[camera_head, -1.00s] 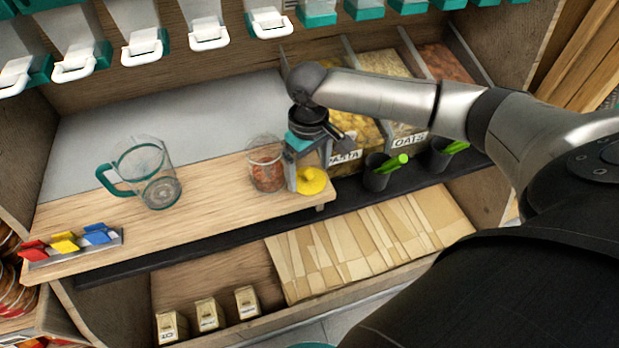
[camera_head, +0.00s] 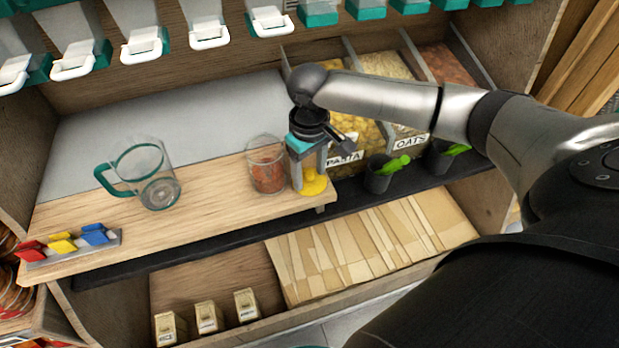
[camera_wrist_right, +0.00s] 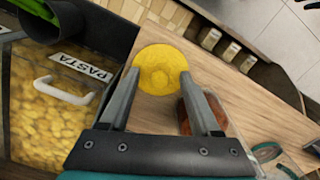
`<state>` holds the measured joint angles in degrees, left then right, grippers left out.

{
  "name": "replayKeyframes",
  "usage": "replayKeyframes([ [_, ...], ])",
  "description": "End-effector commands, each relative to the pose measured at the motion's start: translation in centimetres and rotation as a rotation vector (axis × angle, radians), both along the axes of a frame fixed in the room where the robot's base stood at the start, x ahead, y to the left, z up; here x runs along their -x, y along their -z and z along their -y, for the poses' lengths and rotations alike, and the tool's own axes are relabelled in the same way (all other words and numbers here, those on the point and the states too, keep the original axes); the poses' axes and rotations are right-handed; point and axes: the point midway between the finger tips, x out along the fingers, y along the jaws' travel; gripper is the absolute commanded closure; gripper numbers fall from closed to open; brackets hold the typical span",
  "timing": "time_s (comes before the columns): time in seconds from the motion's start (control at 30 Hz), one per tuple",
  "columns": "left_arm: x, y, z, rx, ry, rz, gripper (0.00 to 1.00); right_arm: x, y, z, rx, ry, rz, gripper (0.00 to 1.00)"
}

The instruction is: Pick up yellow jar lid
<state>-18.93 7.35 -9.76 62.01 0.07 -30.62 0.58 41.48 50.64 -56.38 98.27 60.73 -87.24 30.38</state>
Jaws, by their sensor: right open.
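The yellow jar lid (camera_head: 314,184) lies flat on the wooden board near its right end, partly hidden by my right gripper (camera_head: 309,184) in the head view. In the right wrist view the lid (camera_wrist_right: 162,70) lies just beyond and between the two fingertips (camera_wrist_right: 158,78). The right gripper is open, points down at the lid and holds nothing. Whether the fingertips touch the lid or board cannot be told. My left gripper is not in view.
A glass jar with red contents (camera_head: 267,166) stands just left of the right gripper. A glass jug with a green handle (camera_head: 147,175) is further left. The pasta bin (camera_head: 347,130) and dark cups with green scoops (camera_head: 380,176) are to the right. The board's middle (camera_head: 215,195) is clear.

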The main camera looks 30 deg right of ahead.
Motion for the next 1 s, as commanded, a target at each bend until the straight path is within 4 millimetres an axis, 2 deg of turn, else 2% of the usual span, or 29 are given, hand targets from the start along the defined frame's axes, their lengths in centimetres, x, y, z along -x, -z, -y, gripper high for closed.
replayKeyframes([
  [0.03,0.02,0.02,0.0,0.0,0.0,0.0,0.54,0.09,0.14,0.01,0.001,0.0,-0.003,0.56],
  [0.43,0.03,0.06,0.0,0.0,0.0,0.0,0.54,0.27,0.37,0.01,0.002,-0.001,-0.008,1.0],
  [1.0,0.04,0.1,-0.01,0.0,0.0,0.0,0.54,0.39,0.59,0.05,0.003,0.0,-0.013,1.0],
])
